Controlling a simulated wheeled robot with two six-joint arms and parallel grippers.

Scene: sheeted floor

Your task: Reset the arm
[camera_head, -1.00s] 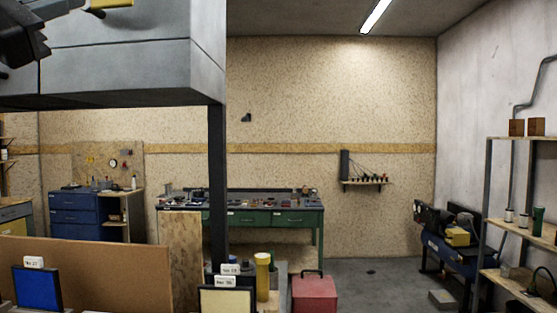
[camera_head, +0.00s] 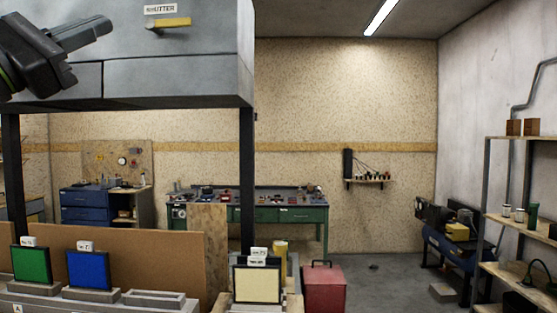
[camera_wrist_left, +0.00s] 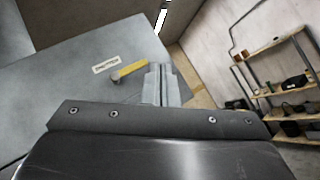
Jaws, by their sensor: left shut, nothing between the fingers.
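My left gripper (camera_head: 92,36) reaches in from the upper left of the head view, in front of a grey metal hood. Its fingers are shut with nothing between them. In the left wrist view the shut fingers (camera_wrist_left: 160,84) point toward the hood, beside a yellow shutter handle (camera_wrist_left: 129,70). The same handle shows in the head view (camera_head: 169,23), below a "SHUTTER" label (camera_head: 166,9) and to the right of the fingertips, apart from them. My right gripper is not in view.
Below the hood stand a green panel (camera_head: 31,265), a blue panel (camera_head: 88,270) and a cream panel (camera_head: 256,284) in holders. Dark posts (camera_head: 247,180) carry the hood. A red box (camera_head: 324,288) is on the floor, with shelves (camera_head: 520,225) at the right. Open floor lies between.

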